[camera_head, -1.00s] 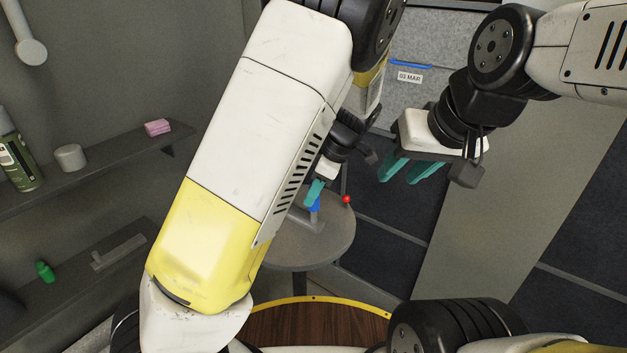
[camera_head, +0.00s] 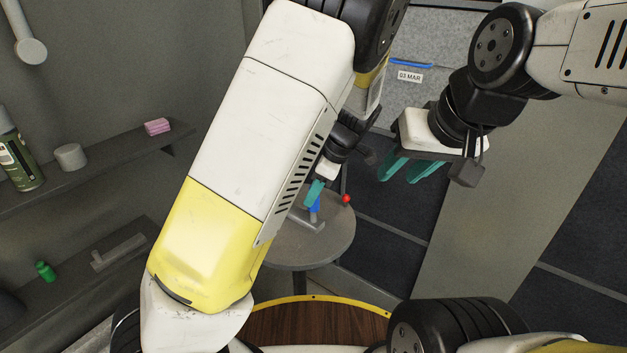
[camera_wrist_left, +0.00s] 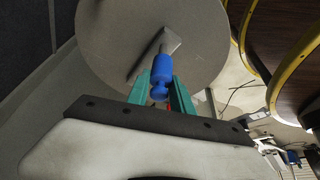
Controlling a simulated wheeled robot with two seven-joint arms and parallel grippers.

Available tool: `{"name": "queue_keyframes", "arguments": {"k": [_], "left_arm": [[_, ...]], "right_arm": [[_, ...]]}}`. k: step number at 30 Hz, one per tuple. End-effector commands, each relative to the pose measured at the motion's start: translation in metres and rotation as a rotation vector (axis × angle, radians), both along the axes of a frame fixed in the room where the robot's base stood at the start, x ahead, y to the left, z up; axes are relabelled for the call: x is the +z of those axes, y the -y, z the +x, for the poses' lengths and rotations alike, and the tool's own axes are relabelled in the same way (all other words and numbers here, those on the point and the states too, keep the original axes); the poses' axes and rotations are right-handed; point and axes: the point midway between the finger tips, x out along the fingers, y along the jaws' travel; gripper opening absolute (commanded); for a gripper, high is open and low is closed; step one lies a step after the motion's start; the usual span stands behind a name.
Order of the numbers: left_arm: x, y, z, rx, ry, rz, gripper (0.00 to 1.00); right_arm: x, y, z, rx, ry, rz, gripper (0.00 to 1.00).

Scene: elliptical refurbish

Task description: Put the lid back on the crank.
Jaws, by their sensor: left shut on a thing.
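My left gripper (camera_head: 314,197) is over the round grey table, partly hidden by my own left arm in the head view. Its teal fingers are shut on a blue knobbed piece (camera_wrist_left: 160,74), which also shows small in the head view (camera_head: 315,207). A grey metal piece (camera_head: 308,222) is at the table just beyond the blue piece; in the left wrist view (camera_wrist_left: 172,42) they line up, and I cannot tell whether they touch. A red ball (camera_head: 346,199) shows beside the gripper. I cannot tell which part is the lid. My right gripper (camera_head: 410,172) is open and empty, up and to the right.
The round table (camera_head: 335,240) has bare room on its right side. Shelves on the left wall hold a pink sponge (camera_head: 157,126), a white cup-like item (camera_head: 70,157), a spray can (camera_head: 17,160) and a small green bottle (camera_head: 45,271).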

Motion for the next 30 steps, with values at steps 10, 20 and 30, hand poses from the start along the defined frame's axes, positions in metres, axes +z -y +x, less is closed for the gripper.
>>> {"name": "queue_keyframes", "arguments": {"k": [10,20,30], "left_arm": [[0.0001,0.0,0.0,0.0,0.0,0.0,0.53],[0.0001,0.0,0.0,0.0,0.0,0.0,0.74],[0.001,0.0001,0.0001,0.0,0.0,0.0,0.74]], "right_arm": [[0.0,0.0,0.0,0.0,0.0,0.0,0.36],[0.0,0.0,0.0,0.0,0.0,0.0,0.36],[0.0,0.0,0.0,0.0,0.0,0.0,0.36]]}}
